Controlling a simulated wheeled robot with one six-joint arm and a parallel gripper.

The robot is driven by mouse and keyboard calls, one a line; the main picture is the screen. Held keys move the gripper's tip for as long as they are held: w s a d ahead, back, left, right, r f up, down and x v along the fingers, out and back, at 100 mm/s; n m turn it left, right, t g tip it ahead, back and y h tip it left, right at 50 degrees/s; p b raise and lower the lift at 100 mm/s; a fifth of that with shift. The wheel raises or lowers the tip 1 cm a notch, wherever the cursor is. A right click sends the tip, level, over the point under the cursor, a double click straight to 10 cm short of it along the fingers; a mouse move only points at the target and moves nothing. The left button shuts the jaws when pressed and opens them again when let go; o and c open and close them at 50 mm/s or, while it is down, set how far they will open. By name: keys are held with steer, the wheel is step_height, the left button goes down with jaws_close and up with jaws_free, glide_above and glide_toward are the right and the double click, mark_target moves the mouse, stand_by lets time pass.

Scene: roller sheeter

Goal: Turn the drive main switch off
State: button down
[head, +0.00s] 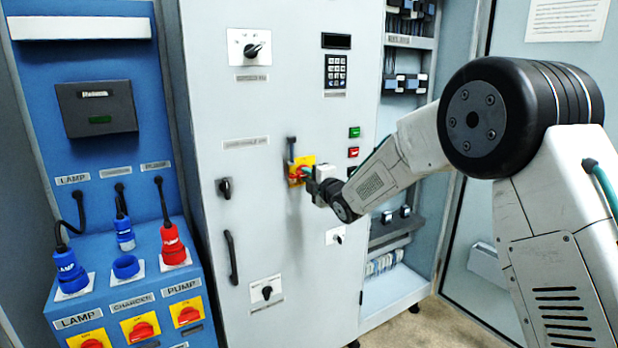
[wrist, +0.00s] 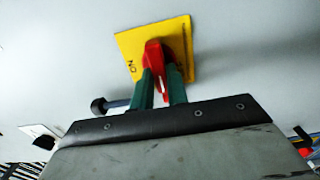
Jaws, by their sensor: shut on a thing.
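The drive main switch is a red rotary handle (wrist: 154,56) on a yellow square plate (wrist: 128,42) on the grey cabinet door. The plate also shows in the head view (head: 295,167), partly hidden by my gripper. My gripper (wrist: 160,82) is shut on the red handle, with a green finger on each side of it. Lettering that looks like "ON" shows near the plate's lower left corner in the wrist view. A dark lever with a round knob (wrist: 99,105) is beside the gripper in the wrist view; it stands just above the plate in the head view (head: 291,148).
A green button (head: 354,132) and a red button (head: 353,152) are right of the switch. Black rotary switches and a door handle (head: 231,258) are on the same door. A blue panel (head: 120,290) with plugs and red-yellow switches stands left. An open bay is right.

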stand_by(0.4)
steer(key=c, duration=1.4)
jaws_free()
steer(key=v, duration=0.7)
steer(key=shift+s+d, duration=0.2)
steer(key=shift+s, duration=0.15)
